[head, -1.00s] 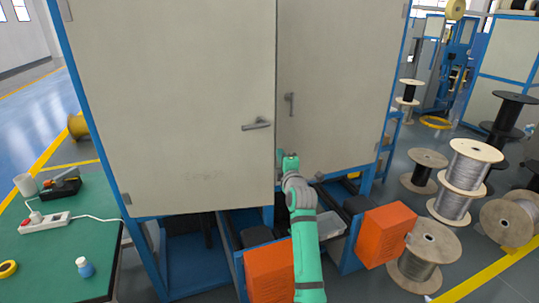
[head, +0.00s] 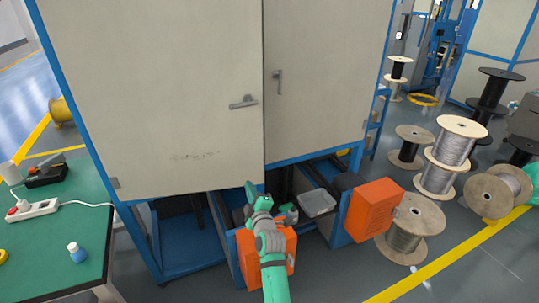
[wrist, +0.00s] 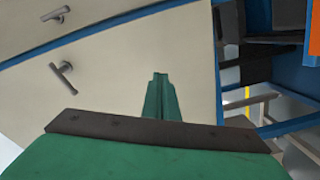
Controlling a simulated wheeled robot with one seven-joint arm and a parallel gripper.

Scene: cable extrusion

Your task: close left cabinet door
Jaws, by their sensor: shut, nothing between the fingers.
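The left cabinet door (head: 170,90) is a large pale grey panel with a lever handle (head: 243,102) near its right edge. It looks nearly shut. Its lower right corner hangs a little below the right door's bottom edge, so I cannot tell whether it is flush. My gripper (head: 251,190) is shut and empty, below the door's lower right corner in the head view. In the wrist view my gripper (wrist: 160,80) points over the left door (wrist: 110,90), whose handle (wrist: 63,76) shows at the left. Contact cannot be judged.
The right cabinet door (head: 320,80) appears closed. Orange boxes (head: 374,208) and a blue lower frame stand under the cabinet. A green table (head: 60,235) is at the left. Cable spools (head: 455,150) stand at the right. Floor is open at lower right.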

